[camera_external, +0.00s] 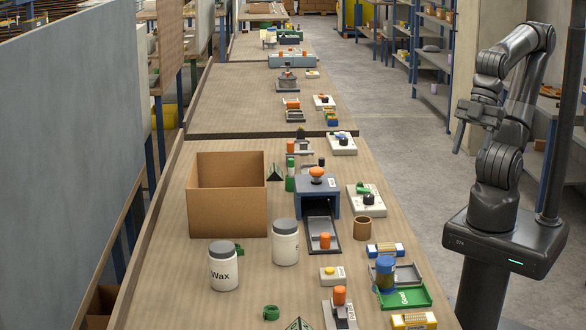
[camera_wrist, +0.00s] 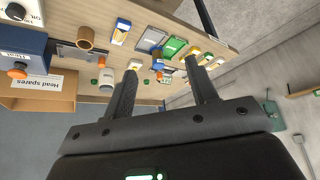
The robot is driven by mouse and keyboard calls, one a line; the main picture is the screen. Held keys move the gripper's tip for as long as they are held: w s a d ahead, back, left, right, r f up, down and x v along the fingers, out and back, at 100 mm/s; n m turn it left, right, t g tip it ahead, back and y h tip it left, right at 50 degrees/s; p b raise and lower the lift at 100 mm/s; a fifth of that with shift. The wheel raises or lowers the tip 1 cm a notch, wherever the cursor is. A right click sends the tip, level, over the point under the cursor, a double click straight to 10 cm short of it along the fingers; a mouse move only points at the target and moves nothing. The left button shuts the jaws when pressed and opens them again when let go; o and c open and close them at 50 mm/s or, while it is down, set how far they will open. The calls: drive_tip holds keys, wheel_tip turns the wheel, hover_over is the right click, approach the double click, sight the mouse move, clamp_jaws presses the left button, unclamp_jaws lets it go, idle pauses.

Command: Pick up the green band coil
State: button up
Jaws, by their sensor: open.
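A small green ring-shaped coil (camera_external: 271,312) lies on the near part of the workbench (camera_external: 180,290) in the external view, in front of the white jars. It looks like the green band coil. My gripper (camera_external: 465,125) is raised beside the bench at the right, well away from the coil. In the wrist view my gripper (camera_wrist: 160,66) has its two fingers spread apart with nothing held between them. A small green item (camera_wrist: 94,81) shows near a jar there, but I cannot tell whether it is the coil.
A wax jar (camera_external: 223,268) and another white jar (camera_external: 285,243) stand near the coil. A cardboard box (camera_external: 228,207) is behind them. A blue machine (camera_external: 317,195), a brown ring (camera_external: 362,229) and a green tray (camera_external: 405,298) occupy the bench's right side.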

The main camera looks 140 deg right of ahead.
drive_tip(key=shift+o, duration=0.6)
drive_tip(key=m+g+h, duration=0.4)
drive_tip(key=m, duration=1.1)
hover_over(237, 247)
drive_tip(key=a, duration=0.4)
wheel_tip(237, 247, down, 14)
drive_tip(key=x, duration=0.3)
drive_tip(key=s+x, duration=0.1)
drive_tip(key=x, duration=0.6)
drive_tip(key=shift+s+d+f, duration=0.15)
drive_tip(key=shift+d, duration=0.15)
